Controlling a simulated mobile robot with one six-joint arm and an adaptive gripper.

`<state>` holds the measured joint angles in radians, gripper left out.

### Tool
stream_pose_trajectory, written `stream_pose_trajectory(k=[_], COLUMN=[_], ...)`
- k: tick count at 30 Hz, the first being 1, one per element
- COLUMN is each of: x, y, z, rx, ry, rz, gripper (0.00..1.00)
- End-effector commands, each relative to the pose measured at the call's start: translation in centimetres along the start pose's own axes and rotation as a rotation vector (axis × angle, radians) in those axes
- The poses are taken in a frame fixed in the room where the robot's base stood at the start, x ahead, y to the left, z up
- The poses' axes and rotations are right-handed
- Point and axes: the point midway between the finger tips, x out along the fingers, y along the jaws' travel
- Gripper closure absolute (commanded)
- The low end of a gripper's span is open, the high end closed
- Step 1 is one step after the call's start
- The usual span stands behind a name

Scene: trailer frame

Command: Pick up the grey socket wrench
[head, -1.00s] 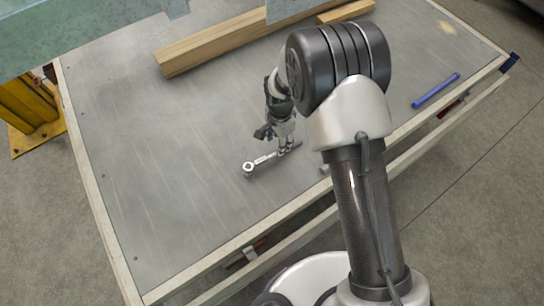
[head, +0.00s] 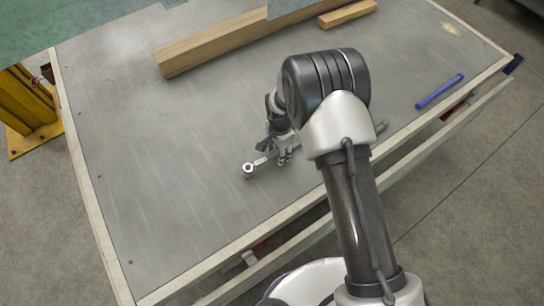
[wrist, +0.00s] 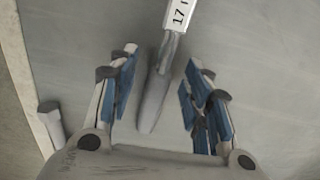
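The grey socket wrench lies on the metal table top; in the head view its round ratchet head (head: 248,170) shows to the left of my gripper (head: 284,158), and the gripper hides part of its handle. In the wrist view, the wrench's dark grey handle (wrist: 154,100) lies between the two blue-padded fingers of my gripper (wrist: 160,72), with a gap on each side. A white label reading 17 is at the top. My gripper is open and close above the handle.
A long wooden beam (head: 215,50) and a shorter wood piece (head: 347,14) lie at the back. A blue tool (head: 440,91) lies at the right. A grey rod end (head: 381,127) shows beside my arm. The table's left part is clear.

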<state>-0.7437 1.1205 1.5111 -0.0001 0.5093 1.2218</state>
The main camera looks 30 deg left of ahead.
Motion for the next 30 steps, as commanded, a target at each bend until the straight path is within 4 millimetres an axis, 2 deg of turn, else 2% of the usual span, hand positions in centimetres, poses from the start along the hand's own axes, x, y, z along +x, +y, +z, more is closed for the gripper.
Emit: stream_pose_trajectory(k=[2, 19, 30], x=[-0.01, -0.01, -0.05], y=[0.02, 0.04, -0.01], z=[0.01, 0.01, 0.00], rx=[0.000, 0.000, 0.000], ry=[0.000, 0.000, 0.000], rz=[0.000, 0.001, 0.000], gripper=[0.62, 1.00, 1.00])
